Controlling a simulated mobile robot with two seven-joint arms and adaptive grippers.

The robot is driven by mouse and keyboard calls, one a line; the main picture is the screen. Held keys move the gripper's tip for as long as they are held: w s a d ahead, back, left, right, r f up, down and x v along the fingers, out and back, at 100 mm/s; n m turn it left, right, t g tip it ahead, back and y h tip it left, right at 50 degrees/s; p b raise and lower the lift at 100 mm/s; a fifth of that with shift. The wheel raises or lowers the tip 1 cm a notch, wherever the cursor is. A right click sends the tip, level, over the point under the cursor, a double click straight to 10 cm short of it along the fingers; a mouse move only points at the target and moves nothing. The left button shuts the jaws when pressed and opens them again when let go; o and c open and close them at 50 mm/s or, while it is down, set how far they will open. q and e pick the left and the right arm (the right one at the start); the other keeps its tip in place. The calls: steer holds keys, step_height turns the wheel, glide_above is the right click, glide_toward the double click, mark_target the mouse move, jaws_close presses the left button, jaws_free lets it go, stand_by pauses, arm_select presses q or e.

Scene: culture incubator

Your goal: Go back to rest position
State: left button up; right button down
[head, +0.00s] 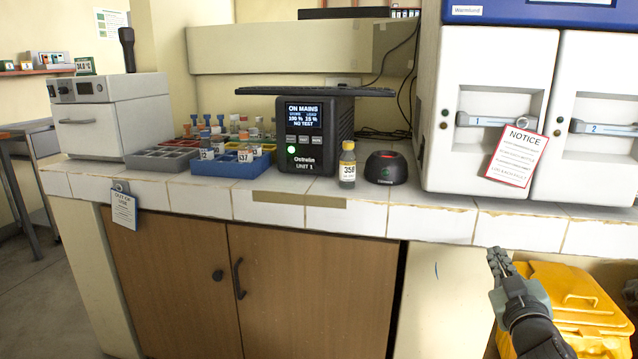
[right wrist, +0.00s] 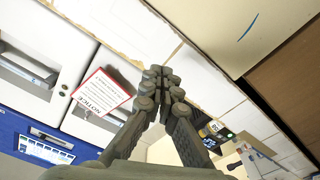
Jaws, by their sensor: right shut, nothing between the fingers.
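My right gripper (head: 497,262) is in the lower right of the head view, in front of the bench's front edge and beside the yellow bin. Its fingers are together with nothing between them. In the right wrist view the closed fingertips (right wrist: 160,75) show in the middle. My left gripper is not in view.
The tiled bench (head: 345,218) holds a bottle labelled 358 (head: 347,165), a black round device (head: 385,167), a black display unit (head: 310,130), a blue rack (head: 235,165) and the white incubator (head: 490,85) with a notice (head: 516,156). A yellow bin (head: 575,290) stands below right.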

steer(key=s+a+f+m+g, duration=0.1)
steer(key=s+f+g, duration=0.2)
steer(key=s+f, duration=0.35)
steer(key=s+f+g, duration=0.2)
steer(key=s+f, duration=0.1)
steer(key=f, duration=0.6)
steer(key=s+a+f+m+g, duration=0.1)
steer(key=s+f+g, duration=0.25)
steer(key=f, duration=0.45)
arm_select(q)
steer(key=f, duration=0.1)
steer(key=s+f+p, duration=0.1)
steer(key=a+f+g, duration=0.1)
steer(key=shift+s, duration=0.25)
arm_select(e)
steer(key=s+a+f+g+y, duration=0.1)
steer(key=s+a+f+g, duration=0.2)
steer(key=s+f, duration=0.3)
steer(key=s+a+f+g+y, duration=0.1)
steer(key=s+a+f+g, duration=0.2)
steer(key=s, duration=1.1)
step_height(320, 180, down, 3)
steer(key=shift+s+a+f+n+g, duration=0.15)
steer(key=shift+s+f+n+g, duration=0.1)
steer(key=shift+n+g, duration=0.1)
